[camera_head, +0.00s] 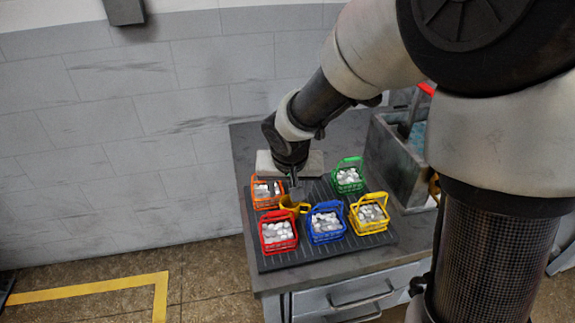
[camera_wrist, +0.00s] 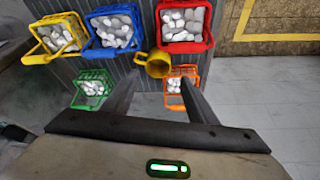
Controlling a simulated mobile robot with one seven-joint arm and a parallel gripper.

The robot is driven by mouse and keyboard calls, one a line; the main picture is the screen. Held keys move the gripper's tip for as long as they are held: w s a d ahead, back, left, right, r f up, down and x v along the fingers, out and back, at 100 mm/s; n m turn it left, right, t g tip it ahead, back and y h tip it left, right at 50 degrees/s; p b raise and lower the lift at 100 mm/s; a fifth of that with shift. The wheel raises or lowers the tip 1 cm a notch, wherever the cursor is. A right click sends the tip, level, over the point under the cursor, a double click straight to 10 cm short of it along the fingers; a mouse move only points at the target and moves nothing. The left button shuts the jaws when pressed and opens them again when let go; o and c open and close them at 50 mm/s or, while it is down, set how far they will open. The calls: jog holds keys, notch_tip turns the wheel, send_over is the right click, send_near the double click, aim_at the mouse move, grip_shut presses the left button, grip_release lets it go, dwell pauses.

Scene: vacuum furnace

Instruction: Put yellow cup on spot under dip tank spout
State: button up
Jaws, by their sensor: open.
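The yellow cup (camera_head: 288,204) is on the dark ribbed mat (camera_head: 387,237), among the baskets. It also shows in the wrist view (camera_wrist: 157,66), with its handle to the left. My gripper (camera_head: 296,192) is open and points down at the cup. In the wrist view my gripper's fingertips (camera_wrist: 160,82) lie to either side of the cup's lower part in the picture; I cannot tell whether they touch it. A grey tank (camera_head: 392,158), likely the dip tank, stands at the right of the bench, partly behind my arm. I cannot make out its spout or the spot under it.
Baskets of white pieces crowd the cup: orange (camera_head: 266,192), red (camera_head: 278,234), blue (camera_head: 326,222), yellow (camera_head: 369,214) and green (camera_head: 348,175). The orange and green baskets flank my fingers in the wrist view. The bench (camera_head: 250,148) has bare room at its back left.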

aim_at(290, 203)
jog(key=b+x, duration=0.1)
jog(key=x, duration=0.8)
jog(key=shift+w+d+f, duration=0.1)
jog(key=shift+w+f, duration=0.05)
jog(key=shift+f, duration=0.15)
